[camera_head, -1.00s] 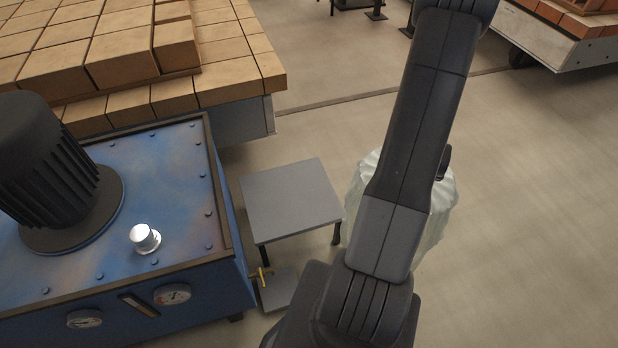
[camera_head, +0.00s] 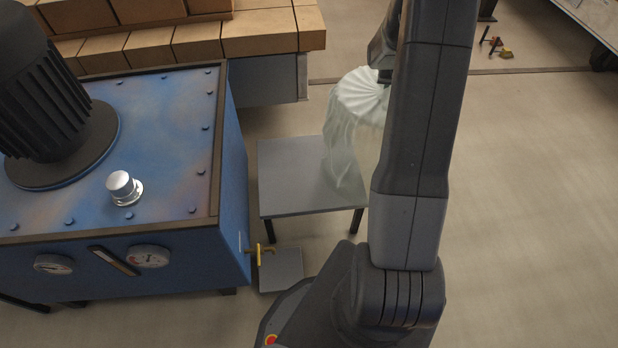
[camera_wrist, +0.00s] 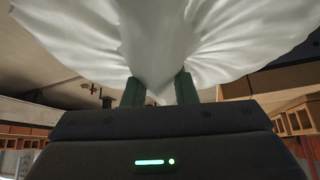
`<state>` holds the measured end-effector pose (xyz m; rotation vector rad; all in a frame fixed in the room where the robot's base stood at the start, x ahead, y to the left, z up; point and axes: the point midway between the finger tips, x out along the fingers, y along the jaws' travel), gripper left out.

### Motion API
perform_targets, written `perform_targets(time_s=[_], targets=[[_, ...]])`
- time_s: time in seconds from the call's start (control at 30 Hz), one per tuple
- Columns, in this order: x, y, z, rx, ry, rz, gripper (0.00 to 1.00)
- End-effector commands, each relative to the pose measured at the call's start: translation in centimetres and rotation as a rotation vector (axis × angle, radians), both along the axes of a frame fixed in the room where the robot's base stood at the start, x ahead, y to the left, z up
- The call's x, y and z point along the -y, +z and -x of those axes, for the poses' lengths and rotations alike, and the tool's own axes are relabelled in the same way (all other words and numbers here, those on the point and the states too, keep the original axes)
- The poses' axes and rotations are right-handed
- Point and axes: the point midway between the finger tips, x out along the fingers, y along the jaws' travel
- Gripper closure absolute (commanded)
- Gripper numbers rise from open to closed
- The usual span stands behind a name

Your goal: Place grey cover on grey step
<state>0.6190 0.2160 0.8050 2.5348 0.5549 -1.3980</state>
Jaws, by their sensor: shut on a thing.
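The grey cover (camera_head: 352,110) is a pale, draped cloth, bunched at its top and hanging in folds. In the head view it hangs in front of the right part of the grey step (camera_head: 290,178), a flat-topped stand on dark legs. I cannot tell whether its lower edge touches the top. My gripper (camera_head: 384,76) is at the cover's top right, partly hidden by my arm. In the wrist view, my gripper (camera_wrist: 160,90) has its two green fingers shut on the cover (camera_wrist: 225,45), which spreads out beyond them.
A blue machine (camera_head: 160,150) with a black motor (camera_head: 50,110), gauges and a yellow valve handle (camera_head: 262,249) stands left of the step. A low grey plate (camera_head: 281,272) lies in front. Brick stacks (camera_head: 265,35) are behind.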

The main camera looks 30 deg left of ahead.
Motion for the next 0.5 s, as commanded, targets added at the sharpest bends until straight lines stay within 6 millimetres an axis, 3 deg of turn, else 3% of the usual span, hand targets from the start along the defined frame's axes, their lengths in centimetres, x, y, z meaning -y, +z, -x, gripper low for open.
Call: perform_targets(time_s=[0.03,0.3,0.5], targets=[[-2.3,-0.9,0.1,0.006,0.030,-0.003,1.00],[-12.8,-0.8,2.4,0.010,0.160,0.000,1.00],[-18.7,-0.1,5.0,0.011,0.233,0.002,1.00]])
